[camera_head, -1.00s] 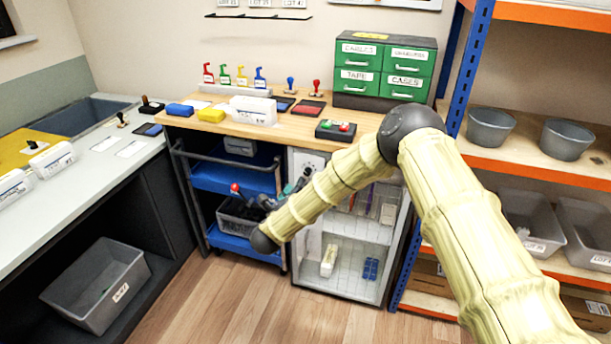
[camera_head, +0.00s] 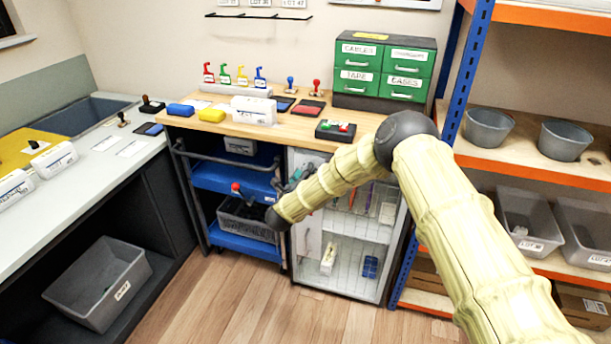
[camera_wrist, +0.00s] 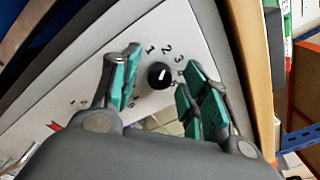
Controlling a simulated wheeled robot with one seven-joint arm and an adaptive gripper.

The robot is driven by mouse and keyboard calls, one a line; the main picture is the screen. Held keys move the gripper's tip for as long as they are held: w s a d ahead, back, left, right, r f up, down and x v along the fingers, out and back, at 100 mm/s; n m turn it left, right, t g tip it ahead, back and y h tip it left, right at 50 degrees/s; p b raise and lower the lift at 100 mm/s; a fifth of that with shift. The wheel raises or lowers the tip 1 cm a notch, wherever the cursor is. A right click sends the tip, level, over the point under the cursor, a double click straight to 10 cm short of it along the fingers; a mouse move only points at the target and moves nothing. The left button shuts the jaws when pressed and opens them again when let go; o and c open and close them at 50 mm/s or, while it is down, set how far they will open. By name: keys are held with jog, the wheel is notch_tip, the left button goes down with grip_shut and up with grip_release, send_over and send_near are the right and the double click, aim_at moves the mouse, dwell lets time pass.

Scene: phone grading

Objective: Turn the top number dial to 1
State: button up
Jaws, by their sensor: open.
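The top number dial (camera_wrist: 160,75) is a small black round knob with a light mark, on a white panel in the wrist view. The numerals 1, 2 and 3 are printed in an arc above it; anything further is partly covered by a finger. I cannot tell exactly which numeral the mark faces. My gripper (camera_wrist: 159,68) is open, with one teal-padded finger on each side of the knob; whether either touches it is unclear. In the head view the dial is hidden behind my arm, on the front of the white cabinet (camera_head: 310,158).
A red pointer (camera_wrist: 55,126) shows lower on the panel. The wooden counter (camera_head: 275,128) above carries stamps and pads. An orange-and-blue shelf (camera_head: 470,90) stands right.

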grip_shut()
jog(key=shift+n+b, duration=0.35)
jog(key=shift+n, duration=0.05)
jog(key=n+b, duration=0.4)
jog(key=n, duration=0.3)
jog(key=shift+f, duration=0.1)
jog(key=shift+n, duration=0.3)
grip_release()
